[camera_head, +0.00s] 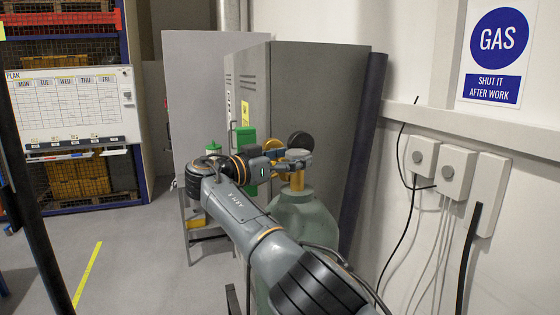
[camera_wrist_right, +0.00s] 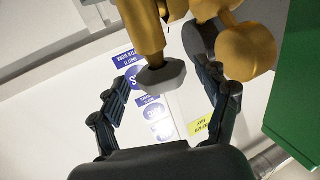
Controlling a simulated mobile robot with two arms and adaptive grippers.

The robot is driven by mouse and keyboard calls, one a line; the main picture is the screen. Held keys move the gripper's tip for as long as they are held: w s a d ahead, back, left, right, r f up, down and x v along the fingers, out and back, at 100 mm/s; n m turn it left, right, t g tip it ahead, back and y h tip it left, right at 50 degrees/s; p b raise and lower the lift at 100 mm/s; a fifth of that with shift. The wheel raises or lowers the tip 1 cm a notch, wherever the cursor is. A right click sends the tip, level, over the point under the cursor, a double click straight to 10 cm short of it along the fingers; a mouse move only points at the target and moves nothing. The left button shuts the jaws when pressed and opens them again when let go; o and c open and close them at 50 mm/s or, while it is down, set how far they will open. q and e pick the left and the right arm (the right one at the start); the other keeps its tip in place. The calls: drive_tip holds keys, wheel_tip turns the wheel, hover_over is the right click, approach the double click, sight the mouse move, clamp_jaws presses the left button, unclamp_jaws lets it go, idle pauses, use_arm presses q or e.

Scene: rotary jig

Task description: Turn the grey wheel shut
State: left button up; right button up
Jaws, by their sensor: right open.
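The grey wheel (camera_wrist_right: 162,78) is a small faceted knob on the end of a brass-yellow valve stem (camera_wrist_right: 143,25) in the right wrist view. My right gripper (camera_wrist_right: 161,74) is open, with one finger on each side of the wheel. Visible gaps separate the wheel from both fingers. In the head view my right gripper (camera_head: 288,161) is at the brass valve (camera_head: 297,180) on top of the grey-green gas cylinder (camera_head: 305,218). I cannot pick out the wheel there; the gripper seems to cover it. My left gripper is not in view.
Dark round gauges (camera_head: 300,140) sit just behind the gripper. A green box (camera_head: 246,139) and a grey locker (camera_head: 310,90) stand behind the cylinder. Switch boxes (camera_head: 455,170) with hanging cables are on the right wall.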

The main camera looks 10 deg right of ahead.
sight(289, 158)
drive_tip(key=v, duration=0.4)
drive_tip(key=shift+s+a+r, duration=0.1)
drive_tip(key=shift+s+a, duration=0.05)
drive_tip(key=shift+a, duration=0.2)
drive_tip(key=shift+s+a, duration=0.15)
drive_tip(key=shift+a, duration=0.15)
